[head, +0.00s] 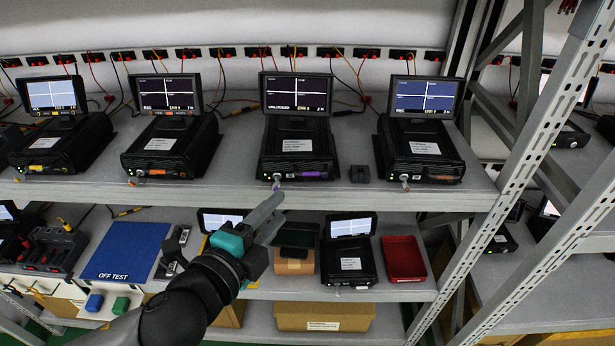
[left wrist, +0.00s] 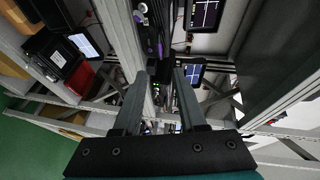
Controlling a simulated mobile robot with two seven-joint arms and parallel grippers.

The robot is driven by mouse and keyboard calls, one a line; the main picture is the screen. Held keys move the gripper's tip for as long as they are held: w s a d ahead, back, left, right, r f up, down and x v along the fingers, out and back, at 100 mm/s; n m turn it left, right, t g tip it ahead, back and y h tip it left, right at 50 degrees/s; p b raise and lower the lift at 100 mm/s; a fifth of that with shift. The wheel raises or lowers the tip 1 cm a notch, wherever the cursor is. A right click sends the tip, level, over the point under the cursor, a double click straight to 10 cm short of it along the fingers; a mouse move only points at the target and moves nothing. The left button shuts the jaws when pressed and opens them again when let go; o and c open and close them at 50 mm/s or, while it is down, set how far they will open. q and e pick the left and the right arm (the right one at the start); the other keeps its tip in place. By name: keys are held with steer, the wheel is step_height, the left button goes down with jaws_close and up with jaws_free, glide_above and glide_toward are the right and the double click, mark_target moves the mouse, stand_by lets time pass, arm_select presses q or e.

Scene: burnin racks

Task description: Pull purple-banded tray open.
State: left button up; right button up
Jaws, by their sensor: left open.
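The purple-banded tray is at the base of a black tester unit (head: 297,148) on the upper shelf, third from the left. Its purple band (head: 314,175) is on the front face, right of a small key-like fitting and green light. In the left wrist view a purple strip (left wrist: 160,48) shows just beyond the fingertips. My left gripper (head: 277,205) reaches up from below, its fingertips just below and in front of that unit's front edge. In the left wrist view its two fingers (left wrist: 158,75) are apart with nothing between them. My right gripper is not in view.
Similar units with orange (head: 160,172) and yellow bands stand left, another (head: 421,150) right. The lower shelf holds a blue OFF TEST mat (head: 126,250), a red bin (head: 404,259) and another unit. A slotted metal upright (head: 530,150) stands right.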

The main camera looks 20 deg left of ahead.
arm_select(q)
steer(key=p+x, duration=0.1)
steer(key=x, duration=1.2)
steer(key=shift+w, duration=0.15)
jaws_close()
stand_by(1.2)
